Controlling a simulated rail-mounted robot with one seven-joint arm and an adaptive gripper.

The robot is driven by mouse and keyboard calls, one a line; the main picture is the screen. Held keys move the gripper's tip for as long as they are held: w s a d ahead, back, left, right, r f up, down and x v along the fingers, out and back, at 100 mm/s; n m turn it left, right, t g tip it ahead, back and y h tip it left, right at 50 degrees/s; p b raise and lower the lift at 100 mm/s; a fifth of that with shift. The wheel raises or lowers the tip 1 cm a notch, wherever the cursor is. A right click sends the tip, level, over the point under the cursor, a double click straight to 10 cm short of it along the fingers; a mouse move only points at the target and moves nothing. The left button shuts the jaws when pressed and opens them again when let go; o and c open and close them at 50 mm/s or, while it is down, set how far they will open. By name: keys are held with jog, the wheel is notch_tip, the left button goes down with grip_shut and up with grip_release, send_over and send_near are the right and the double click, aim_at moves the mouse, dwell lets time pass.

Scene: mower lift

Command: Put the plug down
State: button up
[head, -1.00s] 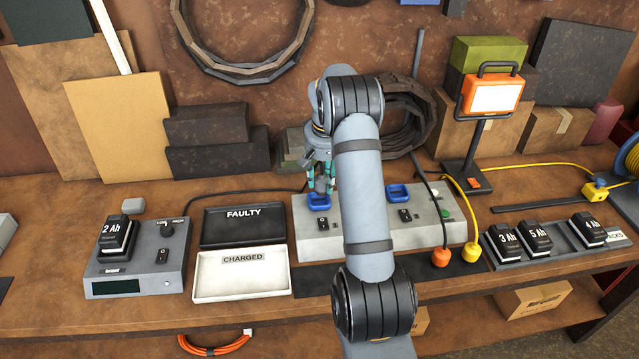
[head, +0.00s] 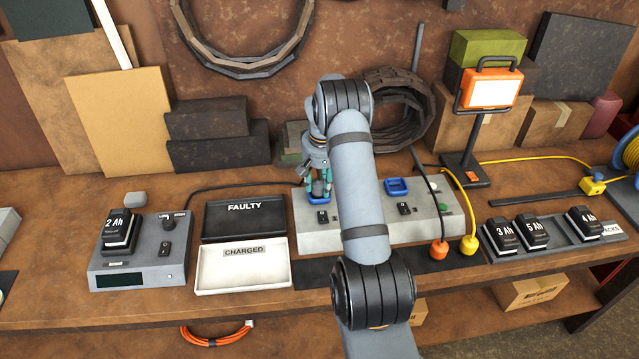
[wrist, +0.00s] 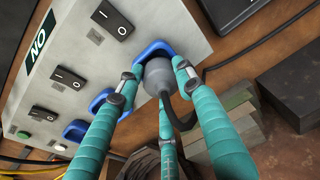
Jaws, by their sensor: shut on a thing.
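My gripper (wrist: 158,80) has its teal fingers closed around a grey plug (wrist: 159,74) with a dark cable (wrist: 183,122). In the head view my gripper (head: 320,186) is over the left blue socket (head: 319,199) of the grey switch panel (head: 345,238). In the wrist view the plug's end is at this blue socket (wrist: 152,48); how deeply it sits is hidden. The plug cannot be made out in the head view.
An orange plug (head: 438,251) and a yellow plug (head: 469,246) are at the panel's front right. Trays marked FAULTY (head: 244,220) and CHARGED (head: 240,275), then a charger (head: 140,260), are left. A battery rack (head: 565,240) is right.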

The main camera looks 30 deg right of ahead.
aim_at(321, 187)
jog(key=o, duration=1.2)
jog(key=shift+r+p, duration=0.4)
jog(key=shift+p, duration=0.15)
jog(key=shift+r+b, duration=0.3)
notch_tip(321, 187, up, 11)
jog(key=s+b, duration=0.1)
jog(key=shift+s+a, duration=0.25)
jog(key=shift+s, duration=0.1)
jog(key=shift+f, duration=0.15)
